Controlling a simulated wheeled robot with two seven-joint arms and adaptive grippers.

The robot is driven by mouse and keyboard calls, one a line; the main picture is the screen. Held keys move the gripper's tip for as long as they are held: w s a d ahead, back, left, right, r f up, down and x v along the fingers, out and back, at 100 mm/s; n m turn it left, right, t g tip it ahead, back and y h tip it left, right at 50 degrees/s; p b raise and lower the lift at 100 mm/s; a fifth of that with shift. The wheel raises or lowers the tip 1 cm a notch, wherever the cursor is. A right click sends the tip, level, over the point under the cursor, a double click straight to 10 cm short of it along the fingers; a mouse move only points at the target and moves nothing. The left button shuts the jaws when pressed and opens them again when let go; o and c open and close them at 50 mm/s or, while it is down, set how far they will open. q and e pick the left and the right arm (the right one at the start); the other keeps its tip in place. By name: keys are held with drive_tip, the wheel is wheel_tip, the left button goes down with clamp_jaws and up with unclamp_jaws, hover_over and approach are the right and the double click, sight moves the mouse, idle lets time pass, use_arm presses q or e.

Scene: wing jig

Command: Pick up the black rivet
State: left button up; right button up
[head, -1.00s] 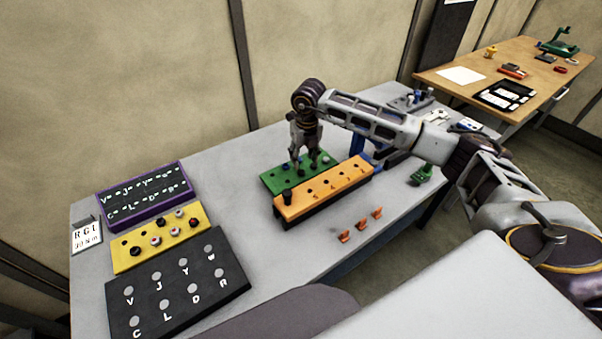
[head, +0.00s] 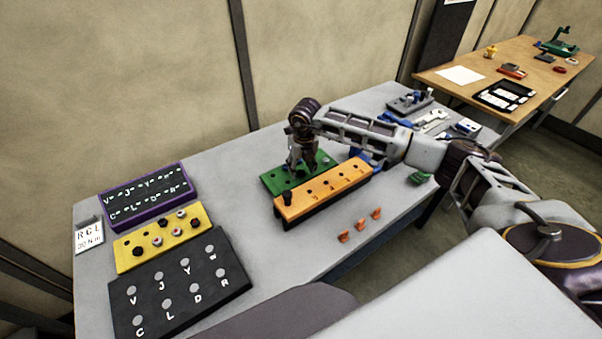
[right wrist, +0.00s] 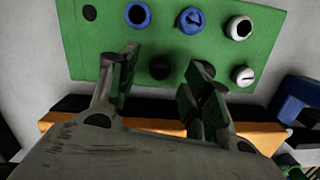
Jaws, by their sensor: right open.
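The green plate (head: 271,183) lies on the grey table, and the right wrist view shows it close up (right wrist: 200,48), with blue, white and dark round pieces or holes in it. A black rivet (right wrist: 160,69) shows in the plate's near row, between my right fingertips in that view. My right gripper (head: 301,167) is over the plate, pointing down; its open fingers (right wrist: 163,66) stand on either side of the rivet. I cannot tell how far above the plate they are. In the head view the fingers hide the rivet. My left gripper is out of view.
An orange-topped block (head: 322,194) with a black knob (head: 287,196) stands right in front of the plate. Small orange pieces (head: 360,225) lie nearer. Yellow (head: 128,262), black (head: 228,284) and purple-edged (head: 148,213) panels are at left. Bare table lies between.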

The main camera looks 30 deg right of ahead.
sight(301, 172)
drive_tip(key=shift+w+f, duration=0.1)
drive_tip(key=shift+f, duration=0.8)
drive_tip(key=c, duration=1)
drive_tip(key=shift+r, duration=0.15)
drive_tip(key=shift+r+b, duration=0.7)
drive_tip(key=shift+r, duration=4.2)
